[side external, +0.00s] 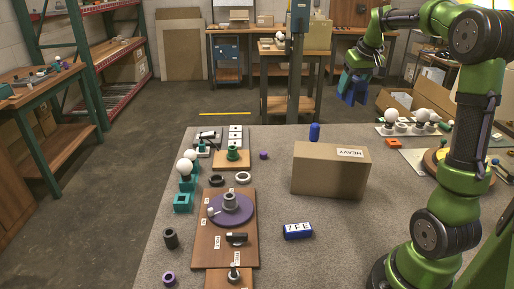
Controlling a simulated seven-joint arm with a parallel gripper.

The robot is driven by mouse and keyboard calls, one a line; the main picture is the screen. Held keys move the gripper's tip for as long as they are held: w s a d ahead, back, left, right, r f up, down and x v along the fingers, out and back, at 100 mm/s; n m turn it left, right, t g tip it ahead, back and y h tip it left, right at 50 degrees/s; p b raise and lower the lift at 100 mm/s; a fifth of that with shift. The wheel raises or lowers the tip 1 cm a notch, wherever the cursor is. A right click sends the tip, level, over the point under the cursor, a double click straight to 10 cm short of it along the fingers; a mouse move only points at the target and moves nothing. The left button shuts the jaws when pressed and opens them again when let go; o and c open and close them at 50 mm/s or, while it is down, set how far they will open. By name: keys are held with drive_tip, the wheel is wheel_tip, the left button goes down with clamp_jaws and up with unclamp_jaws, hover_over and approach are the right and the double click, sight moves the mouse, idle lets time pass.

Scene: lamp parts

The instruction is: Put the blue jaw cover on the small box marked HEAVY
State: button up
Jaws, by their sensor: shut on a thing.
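My gripper (350,77) is in the upper right of the side external view, raised behind the HEAVY box and a little to its right. It is shut on a blue piece with lobes hanging down, which looks like the blue jaw cover (354,93); the fingertips are hard to tell apart from it. The small brown cardboard box marked HEAVY (325,175) stands on the grey table, its white label on the top at the right. Its visible top is bare. The blue piece is apart from the box.
A small blue cylinder (314,131) stands behind the box. A blue block marked 7FE (298,231) lies in front of it. A wooden board (211,250) with a purple disc (232,210) and several lamp parts fill the left. White bulbs (420,116) stand at the right.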

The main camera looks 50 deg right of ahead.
drive_tip(key=s+a+f+n, duration=0.1)
drive_tip(key=s+a, duration=0.5)
drive_tip(key=a, duration=0.2)
drive_tip(key=s+a+f+n, duration=0.1)
drive_tip(key=s+a+f, duration=0.1)
drive_tip(key=s+a, duration=0.5)
approach(327, 147)
drive_tip(key=shift+w+d+f+y, duration=0.1)
drive_tip(key=shift+w+d+y, duration=0.15)
drive_tip(key=shift+y, duration=0.05)
drive_tip(key=x, duration=0.2)
drive_tip(key=shift+d+f, duration=0.1)
drive_tip(key=shift+f, duration=0.8)
